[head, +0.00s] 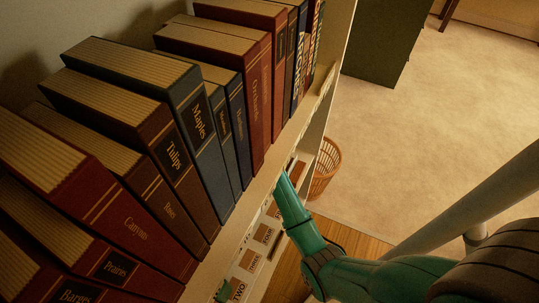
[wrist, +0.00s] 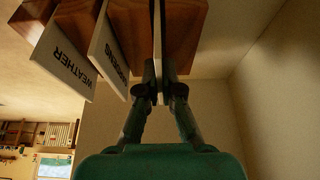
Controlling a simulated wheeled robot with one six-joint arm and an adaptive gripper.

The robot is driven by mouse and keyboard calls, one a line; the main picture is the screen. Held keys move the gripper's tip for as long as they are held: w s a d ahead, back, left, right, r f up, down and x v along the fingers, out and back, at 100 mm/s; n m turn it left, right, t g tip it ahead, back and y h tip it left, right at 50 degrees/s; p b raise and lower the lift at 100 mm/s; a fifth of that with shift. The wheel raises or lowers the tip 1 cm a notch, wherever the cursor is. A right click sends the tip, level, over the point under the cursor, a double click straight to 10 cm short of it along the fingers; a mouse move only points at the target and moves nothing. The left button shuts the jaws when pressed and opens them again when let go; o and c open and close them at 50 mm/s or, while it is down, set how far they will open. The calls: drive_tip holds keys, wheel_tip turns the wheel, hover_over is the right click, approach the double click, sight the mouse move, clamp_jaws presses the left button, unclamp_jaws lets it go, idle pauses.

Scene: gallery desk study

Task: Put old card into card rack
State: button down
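In the wrist view a thin pale card (wrist: 158,40), seen edge-on, stands between the two fingers of my gripper (wrist: 160,78). The fingers are close together on either side of it and appear shut on it; its face is hidden. The card's far end reaches up among brown wooden parts (wrist: 186,35), which look like the card rack. To the left are white plates lettered "WEATHER" (wrist: 62,62) and, partly hidden, one that seems to read "GARDENS" (wrist: 110,60). In the head view my gripper is hidden behind the shelf edge.
In the head view a row of thick books (head: 185,130) fills the upper shelf. A wicker basket (head: 325,168) stands on the floor beside the shelf. A dark green cabinet (head: 385,45) stands behind. The carpet is open.

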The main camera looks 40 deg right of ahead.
drive_tip(key=shift+f, duration=0.2)
drive_tip(key=c, duration=1.3)
unclamp_jaws()
drive_tip(key=v, duration=0.5)
drive_tip(key=shift+w, duration=0.1)
drive_tip(key=s+a, duration=0.1)
drive_tip(key=a, duration=0.2)
drive_tip(key=s+a, duration=0.1)
drive_tip(key=a, duration=0.3)
drive_tip(key=s+a, duration=0.2)
drive_tip(key=a, duration=0.2)
drive_tip(key=shift+s+a+r, duration=0.1)
drive_tip(key=shift+a, duration=0.1)
